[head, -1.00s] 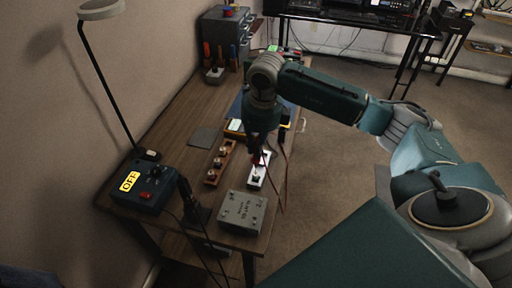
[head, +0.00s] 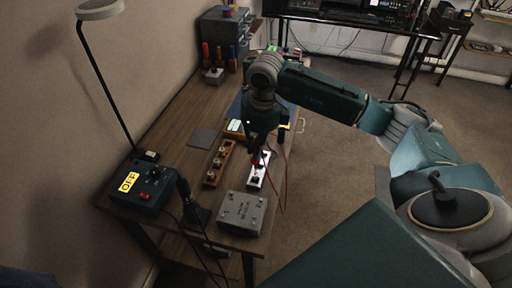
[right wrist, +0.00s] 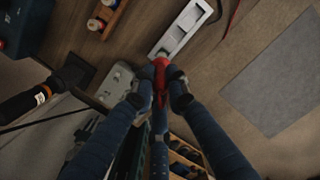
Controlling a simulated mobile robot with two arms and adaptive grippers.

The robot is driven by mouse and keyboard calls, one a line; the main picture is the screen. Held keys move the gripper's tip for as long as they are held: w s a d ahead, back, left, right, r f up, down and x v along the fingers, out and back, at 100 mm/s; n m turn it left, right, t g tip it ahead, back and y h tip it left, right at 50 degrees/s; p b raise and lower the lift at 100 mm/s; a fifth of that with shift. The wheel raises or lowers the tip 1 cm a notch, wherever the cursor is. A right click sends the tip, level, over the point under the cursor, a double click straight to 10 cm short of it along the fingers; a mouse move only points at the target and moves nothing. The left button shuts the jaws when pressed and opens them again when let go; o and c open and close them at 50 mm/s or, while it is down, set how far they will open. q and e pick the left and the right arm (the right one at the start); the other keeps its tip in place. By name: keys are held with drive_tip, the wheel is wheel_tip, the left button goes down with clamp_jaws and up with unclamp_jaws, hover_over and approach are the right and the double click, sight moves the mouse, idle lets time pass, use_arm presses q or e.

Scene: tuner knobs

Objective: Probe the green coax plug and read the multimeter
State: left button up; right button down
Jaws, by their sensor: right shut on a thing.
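My right gripper (head: 260,150) is shut on a red probe (right wrist: 160,66), which points down over the white strip (head: 254,183). In the right wrist view the fingers close on the probe from both sides, and its tip is near the end of the white strip (right wrist: 180,32). I cannot tell whether the tip touches anything. A yellow-edged multimeter (head: 235,127) lies partly behind my right arm; its reading is too small to make out. I cannot pick out a green coax plug with certainty. My left gripper is not in view.
A wooden rack with several round knobs (head: 218,163) stands left of the white strip. A grey metal box (head: 243,212) is at the near edge. A dark unit marked OFF (head: 145,187) and a black-handled tool (head: 184,189) stand left. A grey mat (head: 202,138) lies flat.

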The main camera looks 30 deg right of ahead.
drive_tip(key=shift+f+b, duration=0.3)
drive_tip(key=shift+f, duration=0.05)
drive_tip(key=shift+b, duration=0.45)
idle(1.3)
drive_tip(key=shift+r+p, duration=1.55)
drive_tip(key=shift+r, duration=1)
